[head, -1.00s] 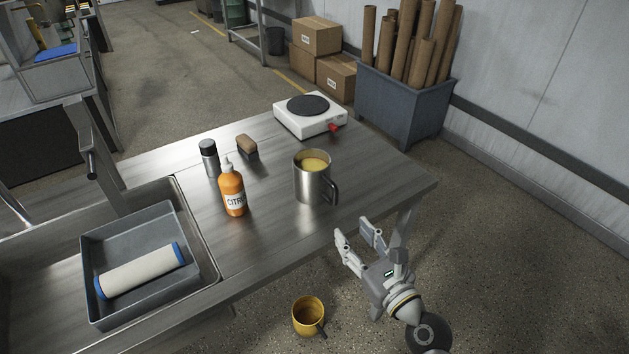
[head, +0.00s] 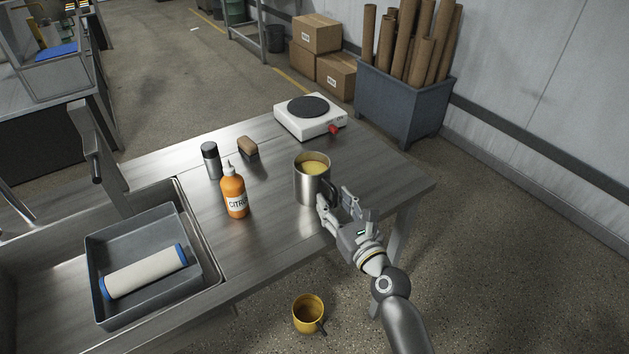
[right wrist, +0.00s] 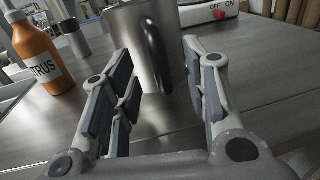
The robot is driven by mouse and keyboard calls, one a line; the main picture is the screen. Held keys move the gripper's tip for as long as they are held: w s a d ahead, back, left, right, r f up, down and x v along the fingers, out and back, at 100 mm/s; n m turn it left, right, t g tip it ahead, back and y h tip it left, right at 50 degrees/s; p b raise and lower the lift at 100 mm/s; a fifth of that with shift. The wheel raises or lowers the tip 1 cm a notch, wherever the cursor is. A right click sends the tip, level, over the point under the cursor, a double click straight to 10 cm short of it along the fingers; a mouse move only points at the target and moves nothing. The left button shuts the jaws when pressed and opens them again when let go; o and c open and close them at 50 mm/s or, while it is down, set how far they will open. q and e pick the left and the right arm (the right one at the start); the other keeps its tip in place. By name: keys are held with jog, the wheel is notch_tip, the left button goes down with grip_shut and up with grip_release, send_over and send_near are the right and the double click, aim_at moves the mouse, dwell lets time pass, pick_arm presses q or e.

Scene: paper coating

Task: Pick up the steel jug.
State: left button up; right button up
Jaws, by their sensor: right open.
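The steel jug (head: 309,184) stands upright on the metal table and holds a yellowish content. Its dark handle points toward my right gripper. My right gripper (head: 340,196) is open at the jug's handle side. In the right wrist view the jug (right wrist: 138,45) stands just past the fingers, and its handle (right wrist: 158,60) lies between the open fingertips (right wrist: 160,75). I cannot tell whether the fingers touch it. My left gripper is not in view.
An orange bottle (head: 233,192), a dark-capped canister (head: 211,161) and a brown-topped block (head: 247,147) stand left of the jug. A white hot plate (head: 311,122) is behind. A grey tray (head: 103,242) holds a roller. A yellow mug (head: 308,312) is on the floor.

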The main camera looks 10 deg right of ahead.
jog(key=shift+w, duration=0.5)
grip_shut()
jog(key=shift+r, duration=0.1)
